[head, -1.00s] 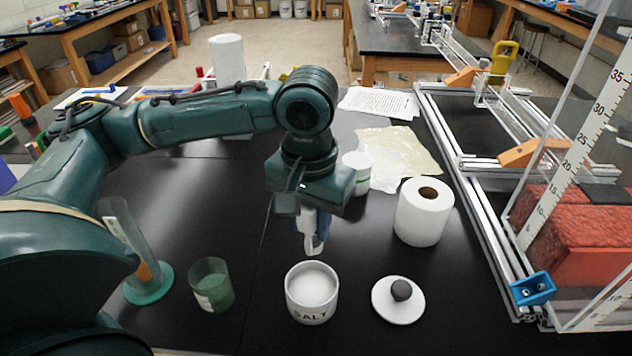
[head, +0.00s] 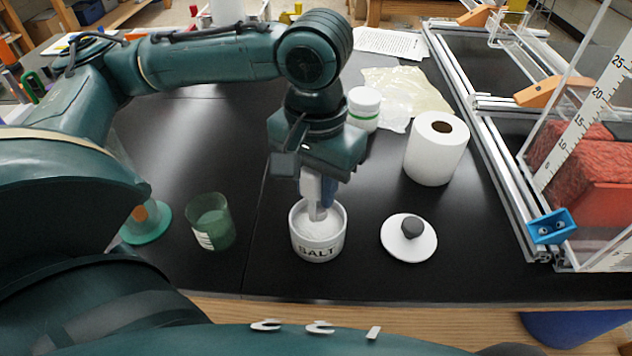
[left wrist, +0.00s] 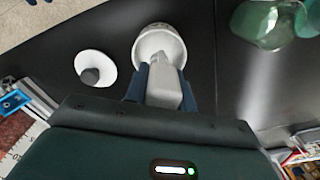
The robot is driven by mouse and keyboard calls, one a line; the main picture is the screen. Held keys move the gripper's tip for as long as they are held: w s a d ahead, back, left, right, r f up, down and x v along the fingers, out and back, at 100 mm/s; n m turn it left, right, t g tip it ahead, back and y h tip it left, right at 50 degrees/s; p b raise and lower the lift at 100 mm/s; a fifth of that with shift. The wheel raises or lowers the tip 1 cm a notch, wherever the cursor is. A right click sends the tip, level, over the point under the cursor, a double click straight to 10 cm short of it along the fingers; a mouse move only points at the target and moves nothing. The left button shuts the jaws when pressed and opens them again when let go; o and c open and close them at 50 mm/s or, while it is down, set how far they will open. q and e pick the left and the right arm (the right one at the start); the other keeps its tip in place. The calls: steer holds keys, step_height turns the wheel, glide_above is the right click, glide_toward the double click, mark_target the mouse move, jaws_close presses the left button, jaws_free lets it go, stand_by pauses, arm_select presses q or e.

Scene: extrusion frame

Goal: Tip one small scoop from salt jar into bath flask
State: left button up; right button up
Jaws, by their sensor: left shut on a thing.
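The salt jar (head: 318,246) is a white round pot marked SALT, open and filled with white salt, near the table's front edge. My left gripper (head: 318,190) points down above it, shut on a small light grey scoop (head: 317,212), whose lower end reaches inside the jar's rim. In the left wrist view the scoop (left wrist: 163,82) points into the jar (left wrist: 160,32); its tip is hard to make out against the salt. A green glass beaker-like vessel (head: 211,222) with a white label, likely the bath flask, stands left of the jar. My right gripper is not in view.
The jar's lid (head: 409,240) with a dark knob lies right of the jar. A paper roll (head: 436,150) and a white-green tub (head: 363,108) stand behind. A green-based cylinder (head: 147,226) is at left. The metal frame (head: 490,150) bounds the right side.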

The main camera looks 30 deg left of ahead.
mark_target(316, 210)
arm_select(q)
steer(key=shift+f, duration=1.6)
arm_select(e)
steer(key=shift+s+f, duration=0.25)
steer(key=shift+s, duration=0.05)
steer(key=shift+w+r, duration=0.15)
arm_select(q)
steer(key=shift+r, duration=0.1)
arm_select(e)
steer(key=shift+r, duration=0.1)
